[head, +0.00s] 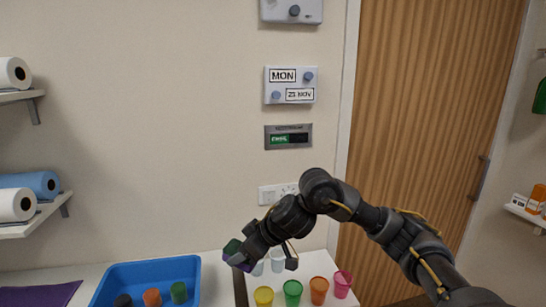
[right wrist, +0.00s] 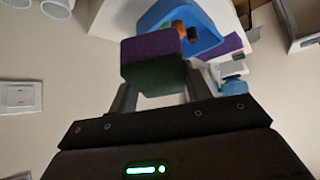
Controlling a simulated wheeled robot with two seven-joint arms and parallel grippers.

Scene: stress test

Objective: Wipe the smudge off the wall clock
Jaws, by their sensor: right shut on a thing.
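My right gripper (head: 262,254) is shut on a two-coloured sponge (head: 233,248), green and purple, above the white counter. In the right wrist view the sponge (right wrist: 152,61) sits between the fingers of my right gripper (right wrist: 156,88), its purple part farther out and its green part nearer the jaws. No wall clock and no smudge can be made out in either view. My left gripper is not in view.
A calendar panel (head: 290,85) reading MON and 23 NOV hangs above a grey sign (head: 288,137) and a switch plate (head: 268,196). A blue tray (head: 148,268) and several coloured cups (head: 293,291) stand on the counter. A wooden door (head: 425,110) is right. Shelves (head: 35,230) hold rolls.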

